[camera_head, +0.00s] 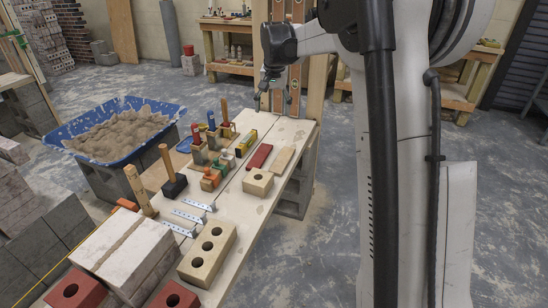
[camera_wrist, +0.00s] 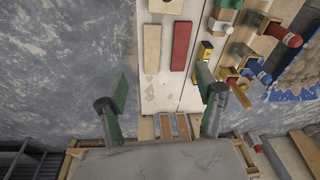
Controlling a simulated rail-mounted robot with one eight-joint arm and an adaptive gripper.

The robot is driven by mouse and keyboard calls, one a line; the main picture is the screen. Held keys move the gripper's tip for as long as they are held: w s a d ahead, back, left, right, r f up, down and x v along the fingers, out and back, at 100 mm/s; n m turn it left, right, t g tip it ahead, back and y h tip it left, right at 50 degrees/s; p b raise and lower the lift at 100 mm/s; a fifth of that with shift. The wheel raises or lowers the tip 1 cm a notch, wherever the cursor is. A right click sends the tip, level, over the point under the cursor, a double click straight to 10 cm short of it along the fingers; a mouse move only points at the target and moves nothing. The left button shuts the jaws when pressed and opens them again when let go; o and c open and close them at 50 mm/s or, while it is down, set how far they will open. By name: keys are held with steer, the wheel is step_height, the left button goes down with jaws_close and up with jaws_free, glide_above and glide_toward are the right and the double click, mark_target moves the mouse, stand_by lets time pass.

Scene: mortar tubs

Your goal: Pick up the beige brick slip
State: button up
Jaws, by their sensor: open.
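The beige brick slip (camera_head: 283,160) is a thin flat bar lying on the pale plank bench near its right edge, beside a red brick slip (camera_head: 259,156). In the wrist view the beige slip (camera_wrist: 152,48) lies at the upper middle, with the red slip (camera_wrist: 181,46) just right of it and a narrow gap between them. My gripper (camera_head: 275,94) is over the far end of the bench. In the wrist view my gripper (camera_wrist: 162,90) shows its two green-padded fingers wide apart with nothing between them. The beige slip is beyond the fingertips, untouched.
The plank bench (camera_head: 300,132) also bears a beige block with a hole (camera_head: 258,182), a three-hole brick (camera_head: 207,254), a yellow level (camera_head: 246,142) and a mallet (camera_head: 172,177). A blue mortar tub (camera_head: 82,150) stands left. Wooden uprights (camera_head: 315,60) rise behind the bench's far end.

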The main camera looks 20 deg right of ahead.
steer(key=w+d+f+m+g, duration=0.1)
steer(key=w+d+f, duration=0.45)
steer(key=f, duration=0.25)
steer(key=m+g+b, duration=0.1)
steer(key=m+b, duration=0.1)
steer(key=b, duration=0.1)
glide_above(283, 159)
step_height(283, 159, down, 16)
steer(key=shift+s+f, duration=0.15)
steer(key=shift+f, duration=0.1)
steer(key=shift+a+f+b, duration=0.1)
steer(key=shift+f+b, duration=0.65)
steer(key=shift+f, duration=2.25)
steer(key=shift+c, duration=0.5)
steer(key=shift+r, duration=0.1)
steer(key=c, duration=1.5)
